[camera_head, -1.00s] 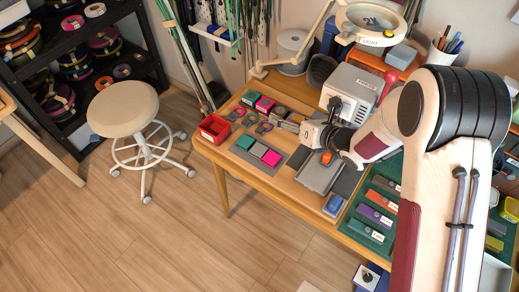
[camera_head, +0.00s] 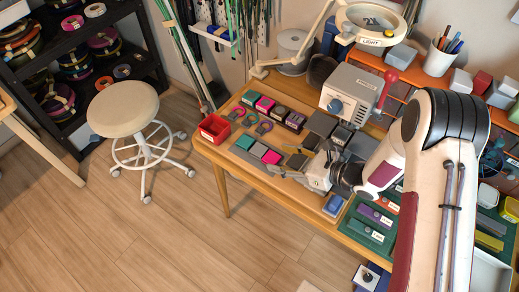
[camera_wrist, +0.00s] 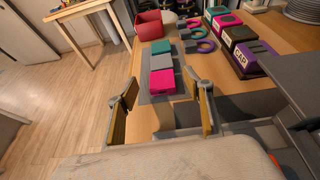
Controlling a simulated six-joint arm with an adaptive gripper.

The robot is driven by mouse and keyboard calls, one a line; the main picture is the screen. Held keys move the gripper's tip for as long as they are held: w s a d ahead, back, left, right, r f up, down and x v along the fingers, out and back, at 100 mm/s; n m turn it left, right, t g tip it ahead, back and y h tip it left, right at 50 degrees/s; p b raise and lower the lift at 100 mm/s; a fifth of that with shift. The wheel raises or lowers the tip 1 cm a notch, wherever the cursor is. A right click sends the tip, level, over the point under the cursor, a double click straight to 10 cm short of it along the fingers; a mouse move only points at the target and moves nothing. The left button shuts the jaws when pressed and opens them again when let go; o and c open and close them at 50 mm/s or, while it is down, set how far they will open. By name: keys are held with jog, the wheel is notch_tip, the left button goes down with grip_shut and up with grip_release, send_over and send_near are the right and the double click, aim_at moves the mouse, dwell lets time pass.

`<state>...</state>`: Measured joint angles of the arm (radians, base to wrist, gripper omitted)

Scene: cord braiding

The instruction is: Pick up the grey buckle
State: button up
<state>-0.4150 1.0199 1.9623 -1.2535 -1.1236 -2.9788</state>
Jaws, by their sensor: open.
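A row of three flat blocks, teal, grey and magenta, lies on a grey mat (camera_head: 240,153) near the table's front edge. The grey block (camera_head: 258,149) is in the middle, between the teal block (camera_head: 245,142) and the magenta block (camera_head: 271,157); I cannot make out buckle details on it. In the wrist view the grey block (camera_wrist: 160,62) is beyond the magenta block (camera_wrist: 162,82), ahead of my fingertips. My gripper (camera_head: 291,167) is to the right of the row. Its fingers (camera_wrist: 166,100) are apart, with nothing held between them.
A red bin (camera_head: 214,128) stands at the table's left corner. Small coloured rings lie behind the row. Labelled boxes (camera_head: 265,104) stand farther back, and a grey machine (camera_head: 350,92) is at the back right. A blue-topped block (camera_head: 334,205) sits near the front edge.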

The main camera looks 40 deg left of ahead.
aim_at(259, 149)
jog(key=shift+a, duration=0.1)
jog(key=shift+x, duration=1.2)
jog(key=shift+a, duration=0.1)
jog(key=shift+w+r+x, duration=0.1)
jog(key=shift+x, duration=1.15)
jog(key=shift+w+r+x, duration=0.1)
jog(key=shift+r+x, duration=0.05)
jog(key=shift+x, duration=1.1)
jog(key=shift+a, duration=0.1)
jog(key=c, duration=0.8)
